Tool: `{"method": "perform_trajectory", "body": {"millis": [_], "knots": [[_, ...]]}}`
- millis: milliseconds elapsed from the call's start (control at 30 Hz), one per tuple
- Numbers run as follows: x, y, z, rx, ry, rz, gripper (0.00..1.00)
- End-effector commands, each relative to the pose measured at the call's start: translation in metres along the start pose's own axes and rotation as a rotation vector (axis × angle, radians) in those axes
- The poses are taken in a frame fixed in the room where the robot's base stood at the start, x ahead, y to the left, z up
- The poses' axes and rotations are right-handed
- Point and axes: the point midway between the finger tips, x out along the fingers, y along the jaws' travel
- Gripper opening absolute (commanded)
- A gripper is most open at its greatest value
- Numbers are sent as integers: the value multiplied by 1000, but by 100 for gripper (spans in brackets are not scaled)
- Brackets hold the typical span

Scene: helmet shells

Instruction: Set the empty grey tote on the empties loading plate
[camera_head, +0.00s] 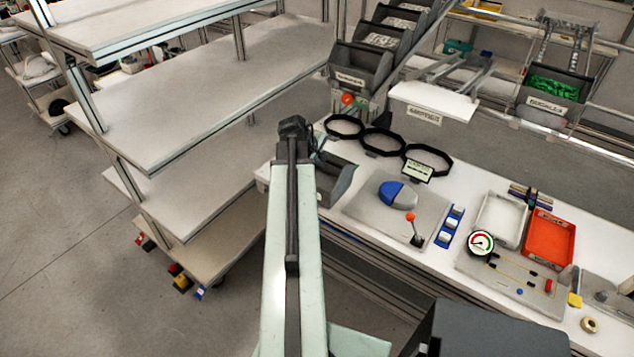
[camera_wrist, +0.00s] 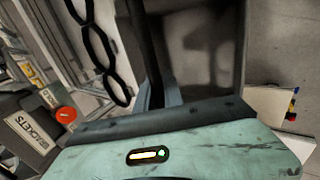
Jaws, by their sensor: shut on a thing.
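My gripper (camera_head: 318,148) is shut on the grey tote (camera_head: 342,180), at its wall on the far-left side. The tote is at the left end of the white bench; my arm hides part of it, and I cannot tell whether it touches the bench. In the wrist view the tote (camera_wrist: 205,45) fills the upper middle, its inside looks empty, and the gripper (camera_wrist: 158,92) is at its wall. The empties loading plate (camera_head: 433,102), white with a label on its front edge, is behind the bench, right of and beyond the tote.
Black rings (camera_head: 383,142) stand on the bench right of the tote. A blue-and-grey shell (camera_head: 398,195) lies on a grey plate. A shelf rack (camera_head: 200,100) stands left. The bin with green pieces (camera_head: 553,90) is right of the loading plate.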

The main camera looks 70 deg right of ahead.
Motion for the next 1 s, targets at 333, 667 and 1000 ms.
{"method": "perform_trajectory", "body": {"millis": [333,667,1000], "knots": [[33,29,-32,1,-2,1,0],[79,84,-84,0,-1,1,0],[88,95,-95,-1,-1,1,0]]}}
